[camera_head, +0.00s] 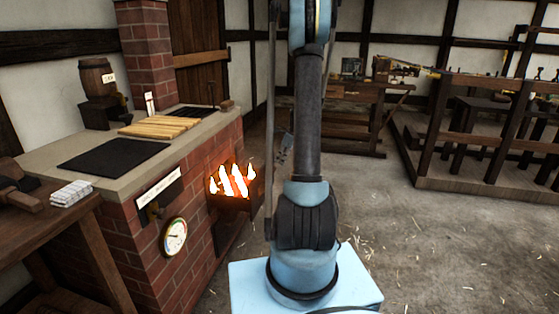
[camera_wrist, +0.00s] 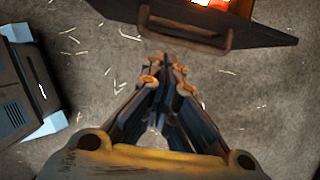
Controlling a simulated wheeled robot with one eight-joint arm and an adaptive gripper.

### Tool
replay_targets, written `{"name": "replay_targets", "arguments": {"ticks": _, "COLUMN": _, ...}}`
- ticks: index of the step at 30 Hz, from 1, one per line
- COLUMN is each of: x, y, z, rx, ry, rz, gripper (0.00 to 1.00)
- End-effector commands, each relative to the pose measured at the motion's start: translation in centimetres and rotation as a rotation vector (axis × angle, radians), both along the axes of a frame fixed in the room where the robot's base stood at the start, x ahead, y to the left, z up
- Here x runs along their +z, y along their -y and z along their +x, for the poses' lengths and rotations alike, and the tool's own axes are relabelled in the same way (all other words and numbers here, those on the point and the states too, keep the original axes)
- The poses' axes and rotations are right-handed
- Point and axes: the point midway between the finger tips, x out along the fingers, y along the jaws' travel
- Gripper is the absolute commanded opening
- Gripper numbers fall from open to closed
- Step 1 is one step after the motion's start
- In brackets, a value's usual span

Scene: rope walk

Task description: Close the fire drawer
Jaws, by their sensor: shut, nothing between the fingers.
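The fire drawer (camera_wrist: 245,25) juts out at the top of the wrist view, with a dark front edge, a brown bar handle (camera_wrist: 185,35) and glowing fire in it. In the head view the fire drawer (camera_head: 236,203) stands out from the brick stove's side with white-orange flames above it, partly open. My gripper (camera_wrist: 165,65) is shut and empty, its fingertips pointing toward the handle, just below it in the picture. I cannot tell whether they touch. In the head view my arm hides the gripper.
The brick stove (camera_head: 120,170) carries a gauge (camera_head: 175,237), a wooden slat rack (camera_head: 160,127) and a small barrel (camera_head: 97,80). A wooden table (camera_head: 60,225) stands at the left. The straw-strewn floor (camera_head: 430,240) at right is clear. A workbench (camera_head: 340,112) stands behind.

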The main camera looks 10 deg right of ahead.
Motion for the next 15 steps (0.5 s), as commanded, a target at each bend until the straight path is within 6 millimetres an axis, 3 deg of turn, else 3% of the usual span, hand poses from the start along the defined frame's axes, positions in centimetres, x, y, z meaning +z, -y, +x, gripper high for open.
{"name": "replay_targets", "arguments": {"ticks": 12, "x": -5.8, "y": -2.1, "z": 1.1, "rx": 0.002, "ry": 0.001, "rz": 0.000, "gripper": 0.00}}
{"name": "replay_targets", "arguments": {"ticks": 15, "x": -6.4, "y": -3.0, "z": 1.5, "rx": 0.005, "ry": 0.001, "rz": 0.000, "gripper": 0.00}}
